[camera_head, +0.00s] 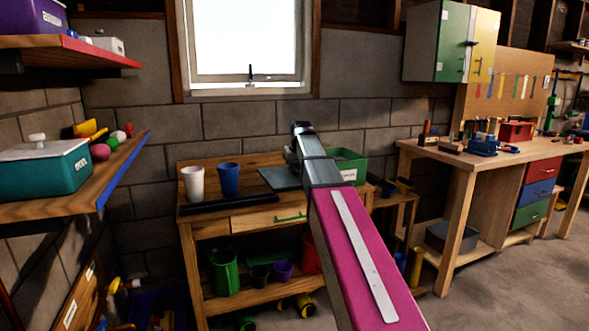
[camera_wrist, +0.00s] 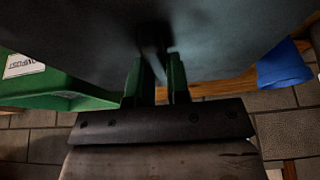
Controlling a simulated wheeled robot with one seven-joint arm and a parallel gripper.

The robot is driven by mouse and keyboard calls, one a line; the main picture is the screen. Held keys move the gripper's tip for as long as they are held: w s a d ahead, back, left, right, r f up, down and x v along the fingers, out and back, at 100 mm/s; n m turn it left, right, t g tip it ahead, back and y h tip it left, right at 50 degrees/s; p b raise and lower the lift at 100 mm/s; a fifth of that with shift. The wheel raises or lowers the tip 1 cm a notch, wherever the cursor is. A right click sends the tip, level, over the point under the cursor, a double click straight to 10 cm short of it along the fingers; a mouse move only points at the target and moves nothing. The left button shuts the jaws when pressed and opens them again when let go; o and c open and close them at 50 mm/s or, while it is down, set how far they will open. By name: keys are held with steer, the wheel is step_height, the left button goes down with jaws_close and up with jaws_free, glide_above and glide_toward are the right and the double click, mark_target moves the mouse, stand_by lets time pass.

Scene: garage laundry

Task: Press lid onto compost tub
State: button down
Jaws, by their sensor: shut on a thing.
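The compost tub (camera_head: 350,167) is a green open-looking box with a white label on the back right of the wooden workbench. It also shows in the wrist view (camera_wrist: 50,88), with its label at the far left. The lid (camera_head: 281,178) is a flat dark grey plate left of the tub, and it fills the top of the wrist view (camera_wrist: 235,35). My gripper (camera_wrist: 156,62) is shut on the small knob in the lid's middle. In the head view my arm hides the gripper and the space between lid and tub. I cannot tell the lid's height above the bench.
A white cup (camera_head: 194,184) and a blue cup (camera_head: 228,180) stand left of the lid. A dark bar (camera_head: 228,204) lies along the bench front. A wall shelf (camera_head: 110,170) with a teal box juts in at the left. A second workbench (camera_head: 470,160) stands right.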

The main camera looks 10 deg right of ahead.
steer(key=shift+s, duration=0.35)
steer(key=s+f+m, duration=0.1)
steer(key=s+f, duration=0.6)
steer(key=s, duration=0.2)
steer(key=s+f+m, duration=0.1)
steer(key=s+f, duration=0.6)
steer(key=s, duration=0.3)
steer(key=shift+s+h, duration=0.25)
steer(key=shift+h, duration=0.15)
